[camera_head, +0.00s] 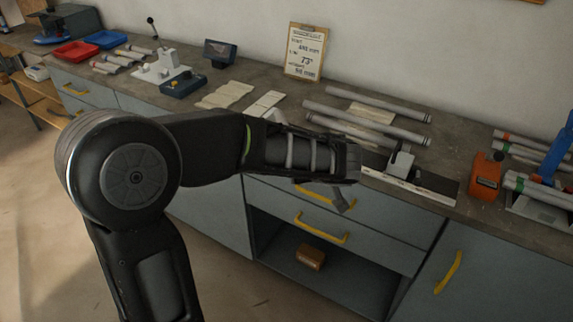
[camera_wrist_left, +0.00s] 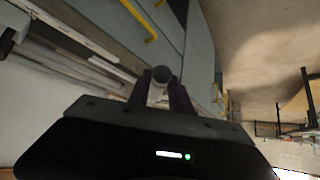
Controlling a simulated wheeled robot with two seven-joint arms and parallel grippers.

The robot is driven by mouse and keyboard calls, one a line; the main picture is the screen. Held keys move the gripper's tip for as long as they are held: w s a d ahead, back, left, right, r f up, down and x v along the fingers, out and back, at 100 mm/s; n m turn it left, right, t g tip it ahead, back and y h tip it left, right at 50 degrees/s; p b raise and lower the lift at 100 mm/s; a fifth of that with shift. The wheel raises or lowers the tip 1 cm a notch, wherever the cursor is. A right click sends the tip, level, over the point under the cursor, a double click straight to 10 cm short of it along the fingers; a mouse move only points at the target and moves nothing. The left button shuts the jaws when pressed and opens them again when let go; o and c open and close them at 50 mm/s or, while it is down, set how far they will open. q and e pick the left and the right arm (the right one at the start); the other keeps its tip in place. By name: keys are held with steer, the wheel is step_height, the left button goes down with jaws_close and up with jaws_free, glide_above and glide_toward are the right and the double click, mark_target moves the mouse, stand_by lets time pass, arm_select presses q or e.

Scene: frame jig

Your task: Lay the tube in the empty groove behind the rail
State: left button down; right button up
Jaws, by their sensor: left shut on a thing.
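My left gripper (camera_head: 350,165) is over the front edge of the workbench, in front of the jig. In the left wrist view the two dark fingers (camera_wrist_left: 161,92) are shut on a grey tube (camera_wrist_left: 160,76), whose round end shows between them. The tube's far part is hidden. A pale rail strip (camera_head: 408,190) runs along the bench's front edge, with a dark strip (camera_head: 435,182) behind it and a grey clamp-like block (camera_head: 401,162) standing there. My arm hides the jig's left part, and I cannot tell which groove is empty. My right gripper is not in view.
Several long grey tubes (camera_head: 367,104) lie behind the jig. An orange device (camera_head: 485,176) stands to the right, beside a rack of tubes (camera_head: 538,189). A clipboard (camera_head: 305,52) leans on the wall. Drawers with yellow handles (camera_head: 321,229) are below.

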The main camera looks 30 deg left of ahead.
arm_select(q)
steer(key=d+f+m+t+h, duration=0.2)
steer(key=d+m+h, duration=0.4)
steer(key=d+m, duration=0.3)
steer(key=shift+w+d+f+t, duration=0.3)
steer(key=shift+w+f+t, duration=0.1)
steer(key=shift+f, duration=0.15)
